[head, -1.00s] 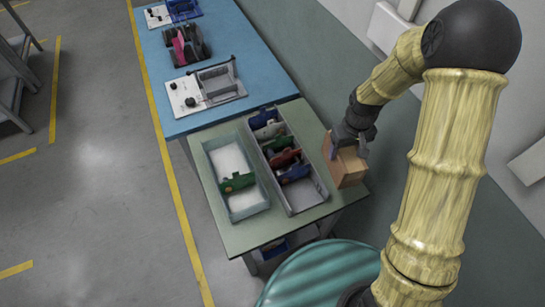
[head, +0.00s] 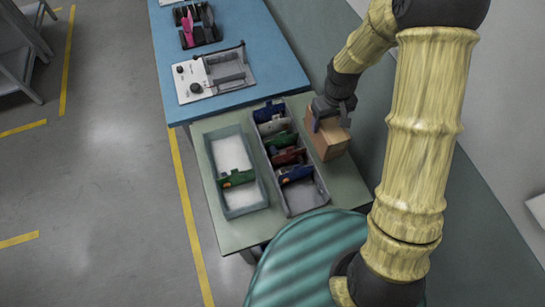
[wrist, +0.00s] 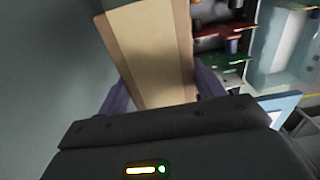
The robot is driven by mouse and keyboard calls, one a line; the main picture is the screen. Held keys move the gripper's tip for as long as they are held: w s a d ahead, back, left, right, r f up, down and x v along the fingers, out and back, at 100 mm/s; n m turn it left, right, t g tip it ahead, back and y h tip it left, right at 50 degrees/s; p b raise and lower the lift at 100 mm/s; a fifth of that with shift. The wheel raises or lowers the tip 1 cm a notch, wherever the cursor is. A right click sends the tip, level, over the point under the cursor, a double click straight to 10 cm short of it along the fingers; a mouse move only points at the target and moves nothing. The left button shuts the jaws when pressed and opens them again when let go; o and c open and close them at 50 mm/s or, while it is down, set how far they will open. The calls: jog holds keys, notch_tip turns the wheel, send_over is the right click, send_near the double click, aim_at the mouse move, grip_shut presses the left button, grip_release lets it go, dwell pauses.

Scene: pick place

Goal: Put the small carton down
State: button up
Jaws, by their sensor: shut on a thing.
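The small carton (head: 327,139) is a brown box at the right side of the green table, just right of the long grey bin. My gripper (head: 331,117) is over its top, shut on it. In the wrist view the carton (wrist: 152,55) stands between the two purple-grey fingers (wrist: 165,92). The carton looks about upright. I cannot tell whether its underside touches the table.
The blue table (head: 235,30) behind carries devices. Little green tabletop (head: 350,188) is free at the right.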

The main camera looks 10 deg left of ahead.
dwell(0.3)
notch_tip(320, 180, down, 5)
jog(key=shift+d+f+p, duration=0.1)
jog(key=shift+f+p, duration=0.1)
jog(key=shift+p, duration=0.3)
jog(key=shift+f, duration=0.2)
jog(key=shift+s, duration=0.1)
jog(key=shift+f+p, duration=0.35)
jog(key=shift+f, duration=1.7)
jog(key=shift+f, duration=0.2)
jog(key=o, duration=1)
